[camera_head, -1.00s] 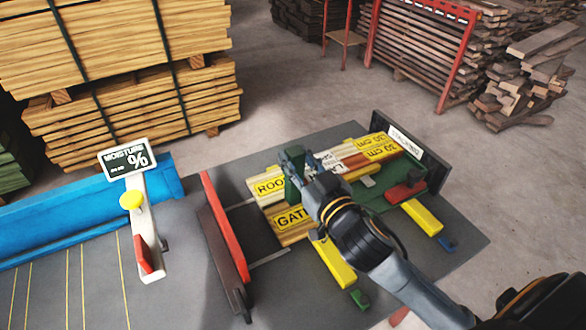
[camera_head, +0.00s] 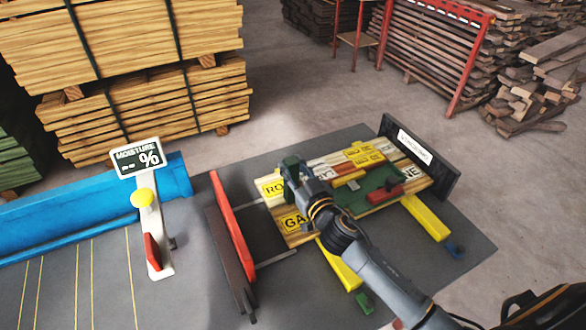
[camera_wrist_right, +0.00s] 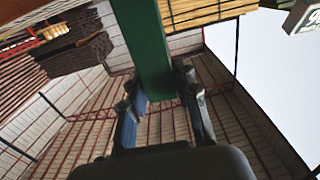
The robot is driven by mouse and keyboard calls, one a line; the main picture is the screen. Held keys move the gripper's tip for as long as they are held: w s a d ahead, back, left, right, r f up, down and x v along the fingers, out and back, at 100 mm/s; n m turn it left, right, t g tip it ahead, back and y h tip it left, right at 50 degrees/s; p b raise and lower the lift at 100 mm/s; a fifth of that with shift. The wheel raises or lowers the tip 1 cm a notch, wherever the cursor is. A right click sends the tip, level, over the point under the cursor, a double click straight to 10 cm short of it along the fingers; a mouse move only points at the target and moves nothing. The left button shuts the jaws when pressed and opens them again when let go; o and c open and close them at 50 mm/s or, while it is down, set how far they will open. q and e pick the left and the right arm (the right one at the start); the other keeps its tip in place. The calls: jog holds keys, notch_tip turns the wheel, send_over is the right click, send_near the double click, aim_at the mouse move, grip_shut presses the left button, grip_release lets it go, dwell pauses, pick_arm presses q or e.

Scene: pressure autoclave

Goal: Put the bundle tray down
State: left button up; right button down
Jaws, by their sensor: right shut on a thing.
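The bundle tray (camera_head: 371,203) is green with an upright green end plate at its left. It is over the labelled wooden boards (camera_head: 299,236) in the head view; I cannot tell whether it touches them. A red piece (camera_head: 390,195) and a yellow piece (camera_head: 349,179) show at the tray. My right gripper (camera_head: 293,180) is shut on the green upright. In the right wrist view the green upright (camera_wrist_right: 146,45) sits between the fingers (camera_wrist_right: 163,105). The gripper and arm hide part of the tray and boards. My left gripper is not in view.
Yellow bars (camera_head: 428,218) run under the boards on the grey table. A red bar (camera_head: 232,220) stands at the left and a black end board (camera_head: 424,157) at the back right. A moisture sign post (camera_head: 152,225) stands further left. Bare table lies at the right.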

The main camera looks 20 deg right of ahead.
jog(key=shift+f, duration=0.15)
jog(key=c, duration=1)
grip_release()
jog(key=shift+f, duration=0.15)
jog(key=shift+s, duration=0.1)
jog(key=s, duration=0.4)
jog(key=s+b, duration=0.1)
jog(key=s, duration=0.3)
jog(key=s+d+b, duration=0.1)
jog(key=s, duration=0.3)
